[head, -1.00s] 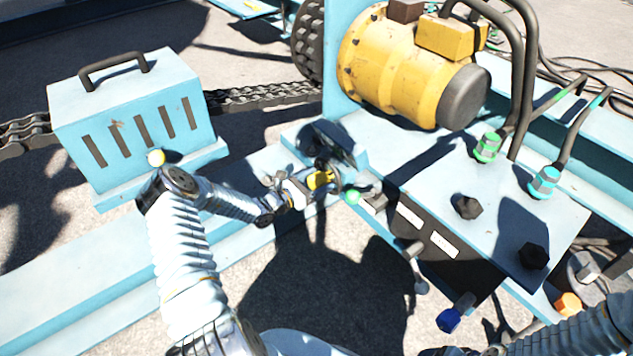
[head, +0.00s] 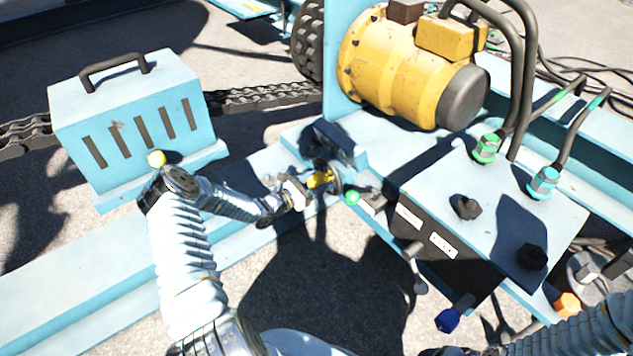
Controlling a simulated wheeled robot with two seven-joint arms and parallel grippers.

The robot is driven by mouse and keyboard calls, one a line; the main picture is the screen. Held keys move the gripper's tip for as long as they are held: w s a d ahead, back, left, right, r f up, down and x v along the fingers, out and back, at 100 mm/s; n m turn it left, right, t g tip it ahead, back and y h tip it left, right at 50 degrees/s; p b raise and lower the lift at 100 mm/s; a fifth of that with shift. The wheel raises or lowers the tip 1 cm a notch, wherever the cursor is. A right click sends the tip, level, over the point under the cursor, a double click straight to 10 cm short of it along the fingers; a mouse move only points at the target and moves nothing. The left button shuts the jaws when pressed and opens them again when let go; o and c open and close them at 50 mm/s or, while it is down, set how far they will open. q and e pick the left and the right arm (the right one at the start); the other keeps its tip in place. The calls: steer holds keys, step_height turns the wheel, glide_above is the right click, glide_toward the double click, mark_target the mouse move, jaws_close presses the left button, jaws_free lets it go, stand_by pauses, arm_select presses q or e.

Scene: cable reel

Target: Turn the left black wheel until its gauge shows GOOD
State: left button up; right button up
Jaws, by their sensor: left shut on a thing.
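My left gripper (head: 322,180) reaches in from the left, in the middle of the head view. Its yellow fingers are shut on a small black wheel (head: 338,183), seen nearly edge-on and partly hidden by them. A small dark-faced blue box (head: 340,143) stands just behind the wheel. I cannot tell whether it is the gauge, and no reading is legible. My right arm shows only at the lower right corner; its gripper is out of view.
A green ball knob (head: 352,198) sits just right of the wheel. The blue cabinet (head: 455,190) has black knobs on top and levers in front. A yellow motor (head: 400,70) stands behind. A slotted blue box (head: 135,120) stands at left, with a chain (head: 265,98) behind.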

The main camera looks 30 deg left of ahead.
arm_select(q)
steer(key=m, duration=0.3)
steer(key=shift+m+p, duration=0.35)
steer(key=shift+m, duration=0.05)
steer(key=shift+d+f+m, duration=0.1)
steer(key=shift+m, duration=1.4)
steer(key=o, duration=1.5)
steer(key=shift+s, duration=0.1)
steer(key=v, duration=1.3)
steer(key=shift+s+p, duration=0.35)
steer(key=shift+p, duration=0.1)
